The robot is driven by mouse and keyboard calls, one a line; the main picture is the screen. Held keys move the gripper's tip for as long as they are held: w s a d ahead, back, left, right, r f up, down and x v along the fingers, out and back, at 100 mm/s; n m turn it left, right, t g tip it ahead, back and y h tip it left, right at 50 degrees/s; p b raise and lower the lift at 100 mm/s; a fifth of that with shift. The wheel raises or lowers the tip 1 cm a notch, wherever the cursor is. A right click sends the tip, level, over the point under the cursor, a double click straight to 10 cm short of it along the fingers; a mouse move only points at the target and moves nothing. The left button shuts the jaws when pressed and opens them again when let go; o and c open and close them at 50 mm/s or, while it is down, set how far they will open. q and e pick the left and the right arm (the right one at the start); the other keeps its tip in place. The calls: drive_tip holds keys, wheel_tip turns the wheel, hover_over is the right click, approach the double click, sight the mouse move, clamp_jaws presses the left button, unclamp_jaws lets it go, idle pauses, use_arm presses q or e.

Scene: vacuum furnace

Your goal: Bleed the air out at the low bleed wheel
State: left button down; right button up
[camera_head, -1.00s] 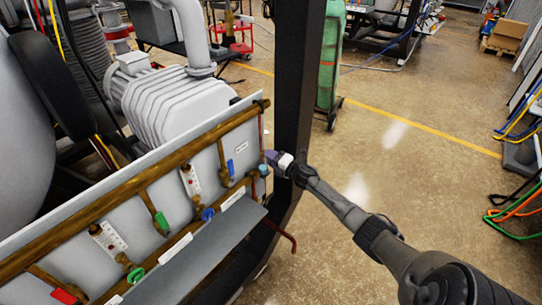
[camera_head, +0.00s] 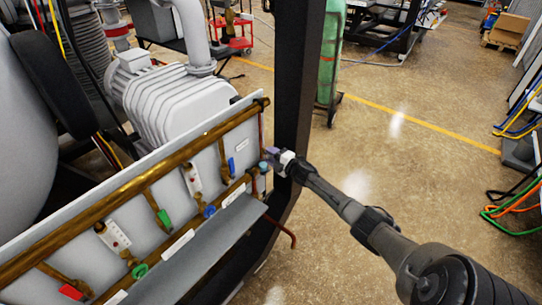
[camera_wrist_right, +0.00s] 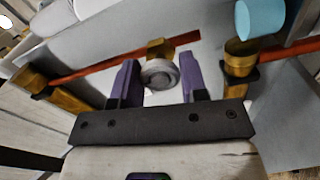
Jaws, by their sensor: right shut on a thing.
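My right gripper (camera_head: 272,153) is at the right end of the pipe panel (camera_head: 185,180). In the right wrist view its two purple fingers (camera_wrist_right: 158,82) stand on either side of a small round grey wheel (camera_wrist_right: 160,73), and the gripper is shut on it. The wheel sits on a brass fitting (camera_wrist_right: 159,47) on a thin copper pipe (camera_wrist_right: 120,64). In the head view the gripper hides the wheel. A light blue cap (camera_wrist_right: 257,20) on another brass fitting is close to the right; it also shows in the head view (camera_head: 263,167). My left gripper is not in view.
The panel carries brass pipes, a blue wheel (camera_head: 209,211), a green wheel (camera_head: 140,271) and coloured handles. A grey ledge (camera_head: 215,245) runs below. A black post (camera_head: 298,90) stands just behind the gripper.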

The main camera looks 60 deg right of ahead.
drive_tip(key=o, duration=0.9)
drive_tip(key=shift+o, duration=0.2)
drive_tip(key=shift+s, duration=0.25)
drive_tip(key=s+a+p, duration=0.1)
drive_tip(key=s+p, duration=0.2)
drive_tip(key=s, duration=1)
drive_tip(key=shift+a, duration=0.35)
drive_tip(key=shift+s, duration=0.1)
